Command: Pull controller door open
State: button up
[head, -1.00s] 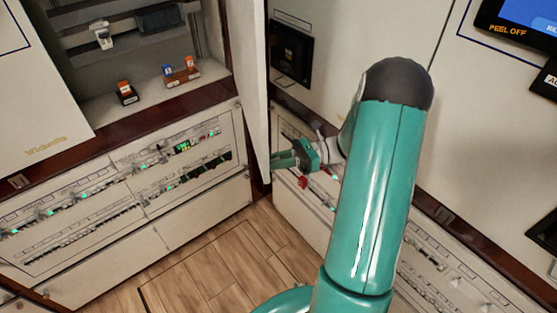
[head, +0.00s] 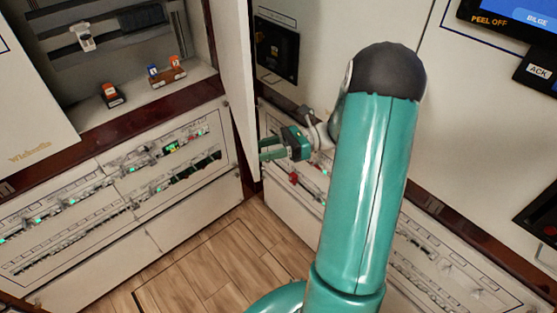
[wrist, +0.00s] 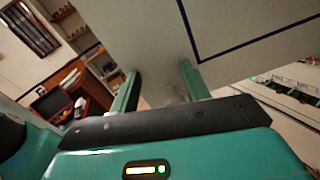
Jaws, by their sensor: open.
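A white door (head: 237,90) stands swung out from the right side of the open cabinet, seen nearly edge-on in the head view. I take it as the controller door. My gripper (head: 268,148) is open beside the lower part of this door, on its right side. In the wrist view a pale panel with a dark blue line (wrist: 235,25), likely the door's face, fills the upper middle beyond my open fingers (wrist: 160,90). Nothing is clearly held between the fingers. Whether a fingertip touches the door I cannot tell.
The open cabinet holds a shelf (head: 130,105) with small orange-topped parts. Another white door (head: 30,110) hangs at the left. Breaker panels (head: 120,190) run along the lower walls. A screen (head: 515,20) is at top right. Wooden floor (head: 205,260) is clear between the walls.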

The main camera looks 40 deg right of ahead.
jog(key=s+a+r, duration=0.4)
jog(key=s+r, duration=0.5)
jog(key=s, duration=0.4)
jog(key=shift+a, duration=0.15)
jog(key=shift+r, duration=0.1)
